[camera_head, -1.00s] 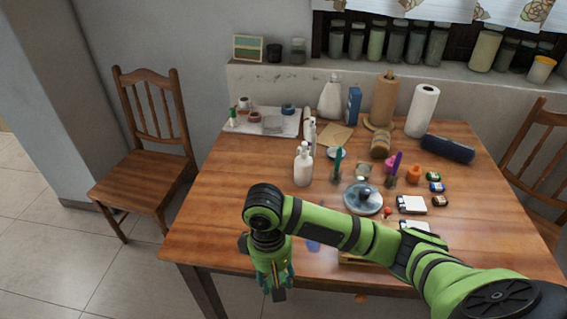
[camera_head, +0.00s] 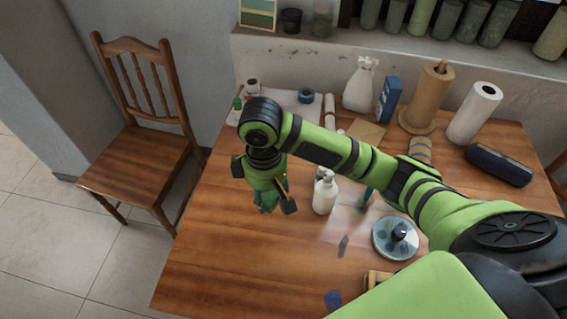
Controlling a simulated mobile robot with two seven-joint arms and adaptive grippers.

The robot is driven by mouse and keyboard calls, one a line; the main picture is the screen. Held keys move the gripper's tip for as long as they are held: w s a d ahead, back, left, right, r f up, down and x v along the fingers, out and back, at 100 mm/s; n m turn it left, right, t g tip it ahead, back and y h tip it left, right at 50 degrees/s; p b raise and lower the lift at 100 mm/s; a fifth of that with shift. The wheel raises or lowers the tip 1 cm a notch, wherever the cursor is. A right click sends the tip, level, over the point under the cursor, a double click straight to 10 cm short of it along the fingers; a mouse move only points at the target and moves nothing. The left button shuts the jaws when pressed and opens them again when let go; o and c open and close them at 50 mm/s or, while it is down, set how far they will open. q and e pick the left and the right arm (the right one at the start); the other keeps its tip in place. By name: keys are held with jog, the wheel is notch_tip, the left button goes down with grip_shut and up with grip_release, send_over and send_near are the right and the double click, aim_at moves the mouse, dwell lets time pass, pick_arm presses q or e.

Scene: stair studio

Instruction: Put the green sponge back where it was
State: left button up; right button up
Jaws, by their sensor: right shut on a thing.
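My right gripper (camera_head: 266,194) points down over the left part of the wooden table, left of the white pump bottle. It is shut on a dark green thing, which I take to be the green sponge (camera_head: 267,205). Only a small lower part of the sponge shows below the gripper body and between the fingers. I cannot tell how far above the table top it hangs. My left gripper is not in view.
The wooden table (camera_head: 215,245) is bare at its front left. A white pump bottle (camera_head: 325,194) stands close to the right gripper. A white tray (camera_head: 300,107) is behind, partly hidden by my arm. A wooden chair (camera_head: 140,165) stands left.

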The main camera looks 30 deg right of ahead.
jog(key=shift+w+d, duration=0.15)
jog(key=shift+w, duration=0.15)
jog(key=w+d+f, duration=0.4)
jog(key=d, duration=0.1)
jog(key=w+d+f, duration=0.2)
jog(key=shift+w+d+p, duration=0.3)
jog(key=shift+w+d, duration=0.05)
jog(key=shift+w, duration=0.05)
jog(key=shift+w+d+f, duration=0.2)
jog(key=shift+d+f, duration=0.05)
jog(key=shift+f, duration=0.2)
notch_tip(320, 180, down, 3)
jog(key=shift+f, duration=0.35)
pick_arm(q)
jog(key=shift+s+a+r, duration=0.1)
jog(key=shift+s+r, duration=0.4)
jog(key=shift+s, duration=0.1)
